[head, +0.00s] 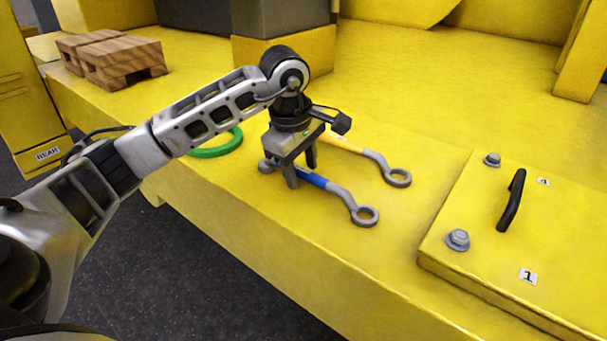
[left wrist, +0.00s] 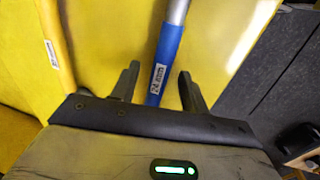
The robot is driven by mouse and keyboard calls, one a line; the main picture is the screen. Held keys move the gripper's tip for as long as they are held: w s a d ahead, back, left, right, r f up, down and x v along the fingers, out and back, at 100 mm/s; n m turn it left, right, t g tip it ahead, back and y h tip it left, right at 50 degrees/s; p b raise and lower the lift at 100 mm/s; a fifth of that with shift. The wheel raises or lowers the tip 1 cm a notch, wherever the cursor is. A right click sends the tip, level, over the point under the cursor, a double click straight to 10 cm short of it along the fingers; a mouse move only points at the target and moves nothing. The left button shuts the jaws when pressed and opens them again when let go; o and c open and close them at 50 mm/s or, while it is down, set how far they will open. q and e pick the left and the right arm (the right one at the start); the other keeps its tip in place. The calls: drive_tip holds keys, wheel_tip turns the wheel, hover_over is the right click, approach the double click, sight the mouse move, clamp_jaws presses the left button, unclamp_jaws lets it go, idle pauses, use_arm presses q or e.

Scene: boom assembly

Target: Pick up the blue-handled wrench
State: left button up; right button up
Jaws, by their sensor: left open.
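The blue-handled wrench (head: 313,180) lies on the yellow surface in the head view, with its ring end toward the lower right. Its blue handle (left wrist: 167,55) runs between my left fingers in the left wrist view and carries a white label. My left gripper (head: 301,176) points down over the handle, one finger on each side. In the left wrist view my left gripper (left wrist: 158,82) is open, with gaps beside the handle. Part of the wrench is hidden behind the gripper in the head view. My right gripper is not in view.
A wrench with a yellow handle (head: 347,144) lies just behind. A green ring (head: 218,147) is to the left. A raised plate (head: 480,224) with bolts and a black handle (head: 511,200) is at the right. A wooden pallet (head: 112,58) stands at the back left. The surface drops off at the front.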

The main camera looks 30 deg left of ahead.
use_arm(q)
drive_tip(key=shift+f, duration=0.1)
drive_tip(key=shift+c, duration=0.4)
clamp_jaws()
